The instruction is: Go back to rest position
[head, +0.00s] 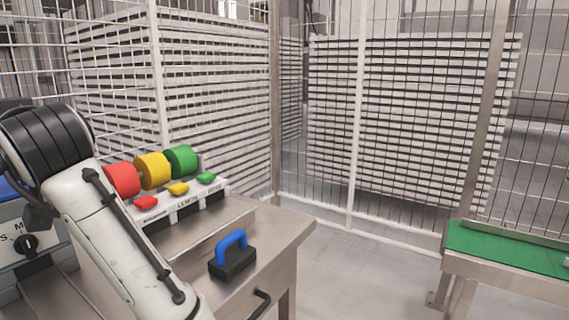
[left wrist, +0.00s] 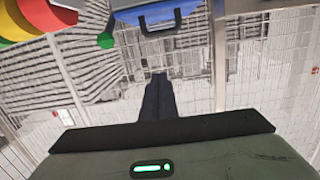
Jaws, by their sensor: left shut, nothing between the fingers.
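My left arm comes in from the left of the head view and runs down to the bottom edge; its gripper is out of that picture. In the left wrist view my left gripper (left wrist: 158,80) shows its dark fingers together, with nothing between them. The fingers point away from the table items, with the caged area behind them. My right gripper is in neither view.
A metal table (head: 283,236) carries a blue-handled black block (head: 232,262) and red (head: 122,180), yellow (head: 152,170) and green (head: 181,159) round parts. Wire fencing (head: 358,110) stands behind. A green-topped conveyor (head: 505,250) is at right; floor between is clear.

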